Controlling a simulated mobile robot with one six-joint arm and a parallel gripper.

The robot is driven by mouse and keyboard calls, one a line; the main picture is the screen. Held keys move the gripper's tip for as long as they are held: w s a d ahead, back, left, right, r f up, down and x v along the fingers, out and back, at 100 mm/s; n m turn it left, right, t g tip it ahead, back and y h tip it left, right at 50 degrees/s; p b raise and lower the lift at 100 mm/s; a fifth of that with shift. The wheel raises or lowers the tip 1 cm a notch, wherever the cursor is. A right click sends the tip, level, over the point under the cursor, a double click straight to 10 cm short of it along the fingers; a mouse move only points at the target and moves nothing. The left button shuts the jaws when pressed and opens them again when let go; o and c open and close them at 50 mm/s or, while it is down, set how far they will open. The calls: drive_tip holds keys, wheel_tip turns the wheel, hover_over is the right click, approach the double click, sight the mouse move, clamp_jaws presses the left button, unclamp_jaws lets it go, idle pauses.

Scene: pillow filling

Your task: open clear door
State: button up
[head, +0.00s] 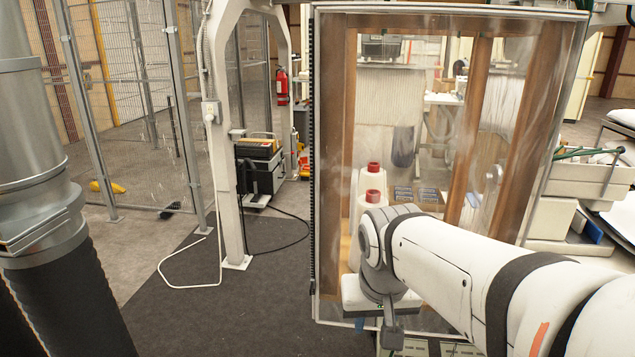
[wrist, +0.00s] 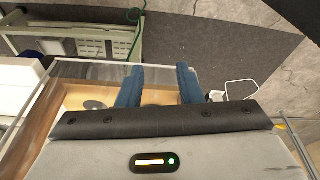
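The clear door (head: 335,120) is a tall transparent panel with a thin grey metal frame. It fills the centre right of the head view and looks shut in front of a wood-framed cabinet. My gripper (head: 361,322) is low by the door's bottom edge in the head view, mostly hidden by my wrist; only a bit of blue fingertip shows. In the wrist view my gripper's (wrist: 160,86) two blue fingers are spread apart with nothing between them. The door's frame edge (wrist: 85,66) passes close to the fingertips there; I cannot tell whether they touch it.
Spools with red tops (head: 374,180) stand behind the clear panel. A white post (head: 228,150) and a white cable (head: 190,284) are to the left. A mesh fence (head: 125,90) stands further left. The dark floor mat (head: 235,315) left of the door is mostly clear.

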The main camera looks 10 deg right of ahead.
sight(353, 190)
drive_tip(key=w+r+m+p, duration=0.1)
drive_tip(key=w+r+p, duration=0.1)
drive_tip(key=w+r, duration=0.2)
drive_tip(key=w+a+r+m+h+p, duration=0.1)
drive_tip(key=w+r+m+p, duration=0.1)
drive_tip(key=w+r, duration=0.3)
drive_tip(key=w+r+m+t+p, duration=0.1)
drive_tip(key=w+r+p, duration=0.3)
drive_tip(key=r, duration=0.7)
drive_tip(key=shift+w+a+r+m+h, duration=0.15)
drive_tip(key=shift+w+r+m+h, duration=0.2)
drive_tip(key=shift+w, duration=0.3)
drive_tip(key=p+x, duration=0.1)
drive_tip(key=x, duration=0.6)
clamp_jaws()
